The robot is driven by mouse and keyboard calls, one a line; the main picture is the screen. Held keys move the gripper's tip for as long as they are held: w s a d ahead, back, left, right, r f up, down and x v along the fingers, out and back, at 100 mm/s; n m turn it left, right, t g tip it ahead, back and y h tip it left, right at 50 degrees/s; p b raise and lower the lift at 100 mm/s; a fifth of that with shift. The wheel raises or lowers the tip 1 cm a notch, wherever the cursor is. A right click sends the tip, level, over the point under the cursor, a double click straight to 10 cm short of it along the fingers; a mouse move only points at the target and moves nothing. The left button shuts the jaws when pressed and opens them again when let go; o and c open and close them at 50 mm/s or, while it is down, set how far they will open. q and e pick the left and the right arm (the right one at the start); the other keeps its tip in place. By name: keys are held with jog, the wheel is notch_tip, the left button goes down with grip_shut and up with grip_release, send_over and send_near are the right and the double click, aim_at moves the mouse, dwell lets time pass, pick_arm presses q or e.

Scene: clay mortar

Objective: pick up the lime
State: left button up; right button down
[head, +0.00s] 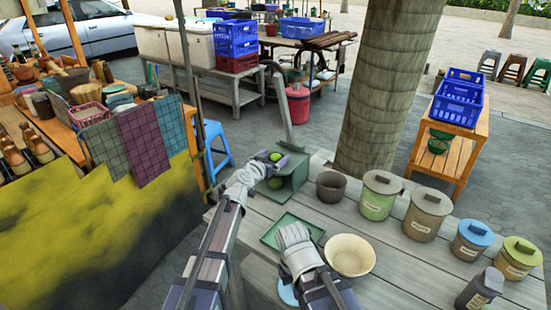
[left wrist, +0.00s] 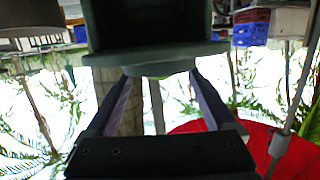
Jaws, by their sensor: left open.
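My left gripper (head: 268,164) is open at the box's upper left. In the left wrist view my left gripper (left wrist: 160,76) has its fingers apart, with a dark box and its grey-green rim (left wrist: 155,60) in front of them; no lime shows there. My right gripper (head: 293,238) is low over a green tray (head: 270,234); its fingers are unclear.
A brown pot (head: 331,188), a cream bowl (head: 350,256) and several lidded canisters (head: 379,195) stand on the table (head: 395,262) to the right. A thick trunk (head: 385,85) rises behind it. A cloth-hung stall (head: 145,145) is at left.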

aim_at(274, 154)
pick_arm(q)
grip_shut()
dwell(0.6)
jog(key=shift+r, duration=0.1)
notch_tip(274, 154, up, 10)
jog(key=p, duration=1)
